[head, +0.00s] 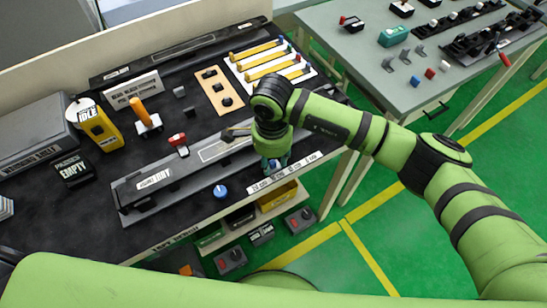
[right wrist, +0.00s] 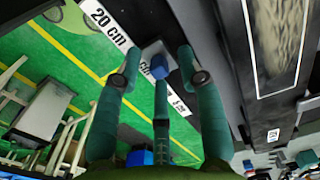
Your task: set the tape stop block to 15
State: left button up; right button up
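My right gripper (head: 275,165) reaches down at the front edge of the bench, over the white centimetre strip (head: 258,187). In the right wrist view its teal fingers (right wrist: 158,78) are spread. My left gripper is out of view.
A separate round blue knob (head: 220,191) stands left of the strip. A long grey fixture (head: 150,182) lies behind it. A yellow IDLE device (head: 99,127) and an orange-handled lever (head: 143,114) stand further back. Switch boxes sit below the bench edge. A second table (head: 375,75) stands right.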

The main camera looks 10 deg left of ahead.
aim_at(272, 162)
notch_tip(272, 162, up, 12)
dwell(0.6)
jog(key=shift+s, duration=0.1)
dwell(0.4)
